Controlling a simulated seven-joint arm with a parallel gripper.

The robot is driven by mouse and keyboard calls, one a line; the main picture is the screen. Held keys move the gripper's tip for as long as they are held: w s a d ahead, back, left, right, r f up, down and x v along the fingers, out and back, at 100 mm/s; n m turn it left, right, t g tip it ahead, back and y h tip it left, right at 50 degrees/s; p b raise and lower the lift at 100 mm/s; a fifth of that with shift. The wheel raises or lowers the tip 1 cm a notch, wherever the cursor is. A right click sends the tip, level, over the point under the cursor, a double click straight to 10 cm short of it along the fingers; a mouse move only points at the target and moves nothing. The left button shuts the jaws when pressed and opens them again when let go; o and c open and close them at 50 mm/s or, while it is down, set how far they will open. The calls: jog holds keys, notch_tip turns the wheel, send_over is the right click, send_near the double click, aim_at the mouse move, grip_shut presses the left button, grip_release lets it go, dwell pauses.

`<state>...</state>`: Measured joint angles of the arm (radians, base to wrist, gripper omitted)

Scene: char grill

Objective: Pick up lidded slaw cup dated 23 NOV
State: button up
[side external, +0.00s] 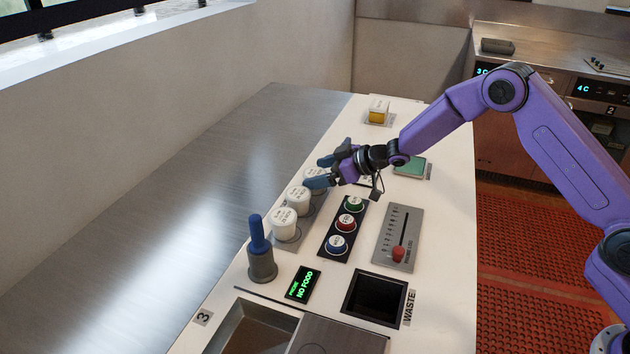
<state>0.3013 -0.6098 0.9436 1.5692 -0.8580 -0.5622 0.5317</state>
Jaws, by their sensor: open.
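Three white lidded cups stand in a row on a grey strip: a near cup (284,224), a middle cup (298,198) and a far cup (311,173). Their lids carry dark print, too small for me to read surely, so I cannot tell which is dated 23 NOV. My gripper (319,171) is open, with its blue fingertips at the far cup, one to each side of it in this view. The fingers partly hide that cup. I cannot tell whether they touch it or are above it. Nothing is seen held.
A blue-handled tool stands in a grey holder (262,268) near the front cup. Right of the cups are a button panel (329,243), a slider panel (386,232) and a dark waste opening (375,297). A yellow-and-white container (379,110) stands at the far end.

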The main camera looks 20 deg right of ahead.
jog(key=shift+x, duration=0.95)
jog(key=c, duration=1.1)
jog(key=shift+r, duration=0.1)
